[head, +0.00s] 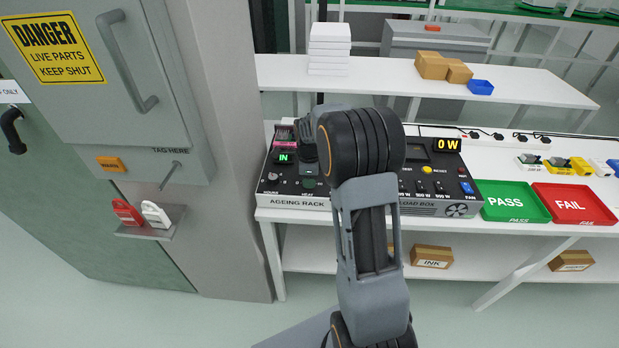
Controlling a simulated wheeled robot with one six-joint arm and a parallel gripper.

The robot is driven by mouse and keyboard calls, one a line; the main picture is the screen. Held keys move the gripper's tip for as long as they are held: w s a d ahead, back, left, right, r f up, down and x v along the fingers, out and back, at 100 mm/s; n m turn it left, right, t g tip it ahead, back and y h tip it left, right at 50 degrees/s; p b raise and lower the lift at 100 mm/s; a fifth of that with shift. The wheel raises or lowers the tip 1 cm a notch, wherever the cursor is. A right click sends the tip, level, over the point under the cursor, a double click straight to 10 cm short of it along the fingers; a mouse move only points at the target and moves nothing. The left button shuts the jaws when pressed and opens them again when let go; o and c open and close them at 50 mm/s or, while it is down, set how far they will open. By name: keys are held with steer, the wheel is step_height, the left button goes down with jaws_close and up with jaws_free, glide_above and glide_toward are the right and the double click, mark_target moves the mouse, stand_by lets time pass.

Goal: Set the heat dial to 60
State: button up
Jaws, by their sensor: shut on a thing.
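My gripper (309,171) points down over the rack, shut on the heat dial. My own arm hides part of the rack and the gripper's back. The dial's scale and pointer are too small to read. A small green display (283,157) on the rack seems to read "IN".
The load box (440,185) stands right of the rack and its display reads "0 W". A green PASS tray (513,203) and a red FAIL tray (573,205) lie further right. A grey cabinet (110,90) with padlocks (155,214) below stands left.

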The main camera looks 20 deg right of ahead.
steer(key=m, duration=0.3)
steer(key=shift+m, duration=0.3)
steer(key=shift+m+b, duration=0.45)
steer(key=shift+m, duration=1.25)
steer(key=o, duration=0.9)
steer(key=r, duration=1.4)
steer(key=shift+s+a, duration=0.25)
steer(key=shift+a, duration=0.15)
steer(key=shift+f, duration=0.1)
